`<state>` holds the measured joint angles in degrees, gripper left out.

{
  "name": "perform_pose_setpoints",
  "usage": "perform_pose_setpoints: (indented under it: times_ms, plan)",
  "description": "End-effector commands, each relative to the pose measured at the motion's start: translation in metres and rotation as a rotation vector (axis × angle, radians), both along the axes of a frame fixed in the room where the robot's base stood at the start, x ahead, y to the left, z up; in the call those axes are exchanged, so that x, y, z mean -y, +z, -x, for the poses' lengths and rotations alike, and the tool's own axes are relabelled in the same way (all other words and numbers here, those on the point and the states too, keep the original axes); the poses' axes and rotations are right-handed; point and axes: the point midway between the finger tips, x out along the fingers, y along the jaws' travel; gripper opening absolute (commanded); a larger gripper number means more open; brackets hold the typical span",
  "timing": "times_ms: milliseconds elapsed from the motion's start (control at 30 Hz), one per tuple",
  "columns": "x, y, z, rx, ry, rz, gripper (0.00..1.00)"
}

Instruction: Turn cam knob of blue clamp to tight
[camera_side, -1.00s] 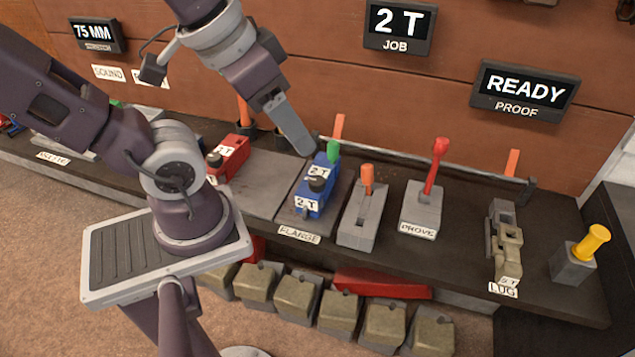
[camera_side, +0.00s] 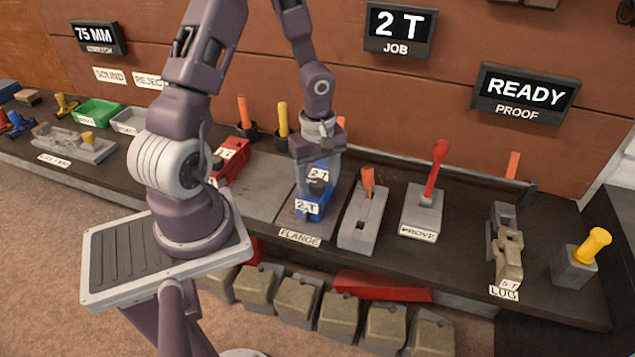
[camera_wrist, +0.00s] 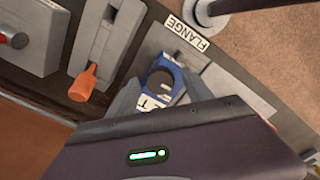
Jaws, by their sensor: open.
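The blue clamp (camera_side: 309,207) with "2 T" labels stands on the grey plate labelled FLANGE (camera_side: 289,220). It also shows in the wrist view (camera_wrist: 178,70), partly hidden by my gripper's housing. My gripper (camera_side: 318,177) points down over the clamp, its fingers apart on either side of its upper part. In the wrist view a grey finger shows on each side of the blue body. A dark round shape within the blue body (camera_wrist: 160,78) looks like the cam knob. I cannot tell its turn position or whether the fingers touch it. The clamp's green part is hidden.
A grey block with an orange lever (camera_side: 367,182) stands just right of the clamp. Beyond are the PROVE block with a red lever (camera_side: 437,170), the LUG fixture (camera_side: 503,245) and a yellow-handled block (camera_side: 590,248). A red clamp (camera_side: 230,160) lies to the left.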

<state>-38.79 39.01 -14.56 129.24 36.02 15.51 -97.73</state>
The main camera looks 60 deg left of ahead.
Motion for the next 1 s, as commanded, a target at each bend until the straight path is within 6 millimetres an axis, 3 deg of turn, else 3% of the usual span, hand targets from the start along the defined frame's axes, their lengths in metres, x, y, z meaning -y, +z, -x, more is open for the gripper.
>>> perform_pose_setpoints:
  times_ms: [333,633,1000]
  plan:
    - [0.0,-0.0088,0.0002,0.0,-0.001,-0.001,0.57]
    - [0.0,-0.0085,0.0002,0.0,-0.001,-0.001,0.0]
    - [-0.0001,-0.0083,0.0001,0.0,-0.077,-0.002,0.0]
